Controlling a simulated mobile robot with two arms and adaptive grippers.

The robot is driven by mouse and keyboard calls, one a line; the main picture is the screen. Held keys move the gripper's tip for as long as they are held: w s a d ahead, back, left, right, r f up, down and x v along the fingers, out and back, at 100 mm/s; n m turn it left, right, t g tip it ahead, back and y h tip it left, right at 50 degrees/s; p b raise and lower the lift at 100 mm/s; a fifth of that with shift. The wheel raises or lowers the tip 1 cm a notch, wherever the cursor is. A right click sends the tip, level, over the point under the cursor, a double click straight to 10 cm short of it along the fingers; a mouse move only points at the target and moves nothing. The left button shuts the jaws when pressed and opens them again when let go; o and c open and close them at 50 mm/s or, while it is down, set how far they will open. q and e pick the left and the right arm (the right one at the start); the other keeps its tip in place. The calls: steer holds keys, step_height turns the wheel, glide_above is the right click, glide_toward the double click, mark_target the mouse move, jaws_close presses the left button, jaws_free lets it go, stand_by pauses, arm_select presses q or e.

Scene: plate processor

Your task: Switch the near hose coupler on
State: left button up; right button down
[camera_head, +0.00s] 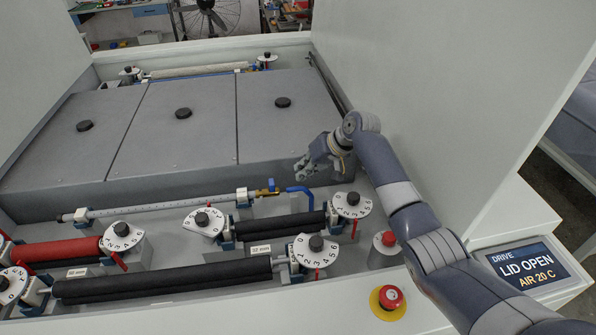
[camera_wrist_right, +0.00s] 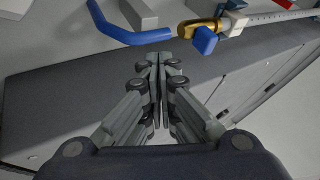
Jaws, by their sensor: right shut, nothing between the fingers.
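The near hose coupler (camera_head: 268,190) is a small brass piece at the right end of a pale graduated tube, beside a curved blue hose (camera_head: 303,192). In the right wrist view the brass coupler (camera_wrist_right: 203,27) is at the top, with a blue block (camera_wrist_right: 205,41) on it and the blue hose (camera_wrist_right: 130,36) to its left. My right gripper (camera_head: 302,172) is above the hose area, behind and right of the coupler, apart from it. It is shut with nothing between its fingertips, also in the wrist view (camera_wrist_right: 158,62). My left gripper is out of view.
Grey lid panels (camera_head: 183,135) with black knobs lie behind the coupler. In front are black rollers (camera_head: 165,280), a red roller (camera_head: 65,250) and white numbered dials (camera_head: 316,250). A red button (camera_head: 390,298) and a display (camera_head: 525,268) are at the right.

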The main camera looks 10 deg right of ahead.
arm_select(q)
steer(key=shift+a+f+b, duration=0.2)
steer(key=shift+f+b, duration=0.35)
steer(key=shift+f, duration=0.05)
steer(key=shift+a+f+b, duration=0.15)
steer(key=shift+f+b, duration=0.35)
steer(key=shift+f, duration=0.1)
arm_select(e)
steer(key=a+v, duration=0.1)
steer(key=v, duration=0.7)
steer(key=shift+r, duration=0.35)
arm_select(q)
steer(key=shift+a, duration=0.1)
arm_select(e)
steer(key=shift+s+a, duration=0.1)
steer(key=shift+a, duration=0.05)
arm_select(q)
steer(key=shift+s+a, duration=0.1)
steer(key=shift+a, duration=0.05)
arm_select(e)
steer(key=shift+s+f, duration=0.1)
